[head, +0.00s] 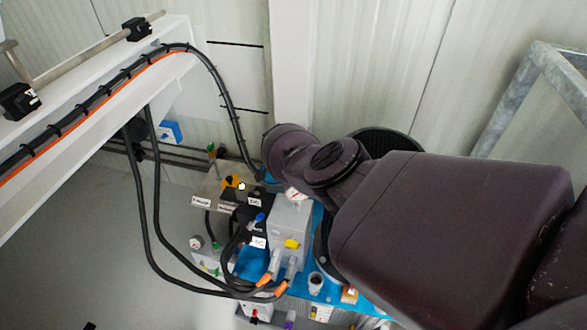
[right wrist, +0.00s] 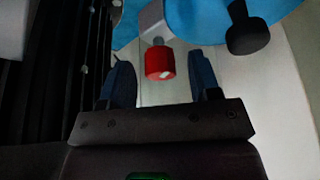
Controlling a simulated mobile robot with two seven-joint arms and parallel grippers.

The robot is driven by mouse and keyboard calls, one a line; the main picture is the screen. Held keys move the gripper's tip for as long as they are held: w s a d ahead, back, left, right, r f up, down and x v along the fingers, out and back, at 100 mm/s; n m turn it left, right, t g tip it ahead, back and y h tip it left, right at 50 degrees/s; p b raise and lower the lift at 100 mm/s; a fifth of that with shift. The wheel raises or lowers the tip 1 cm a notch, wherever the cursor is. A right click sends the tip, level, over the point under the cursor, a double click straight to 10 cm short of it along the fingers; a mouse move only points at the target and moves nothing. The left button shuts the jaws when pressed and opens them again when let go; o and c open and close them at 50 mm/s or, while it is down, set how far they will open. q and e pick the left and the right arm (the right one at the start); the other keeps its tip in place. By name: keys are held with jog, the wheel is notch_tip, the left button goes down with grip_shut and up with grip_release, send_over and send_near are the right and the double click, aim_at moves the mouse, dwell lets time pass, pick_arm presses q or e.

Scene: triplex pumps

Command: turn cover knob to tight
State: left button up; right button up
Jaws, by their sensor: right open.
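In the right wrist view, a red cylindrical knob (right wrist: 160,62) sits on a short metal stem below a grey bracket (right wrist: 152,20). I take it for the cover knob, but no label confirms this. My right gripper (right wrist: 160,75) is open, with its two dark blue fingers on either side of the knob in the picture. Gaps show on both sides, and I see no contact. In the head view my right arm comes in from the right and hides the gripper and the red knob. My left gripper is in neither view.
A black knob (right wrist: 248,36) stands right of the red one. Dark ribbing (right wrist: 72,70) runs along the left of the wrist view. In the head view, a grey box (head: 290,225), looping black cables (head: 150,225) and the blue pump surface (head: 318,285) crowd beside my arm.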

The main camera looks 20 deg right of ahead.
jog(key=shift+w+d, duration=0.1)
jog(key=shift+c, duration=0.5)
jog(key=c, duration=0.8)
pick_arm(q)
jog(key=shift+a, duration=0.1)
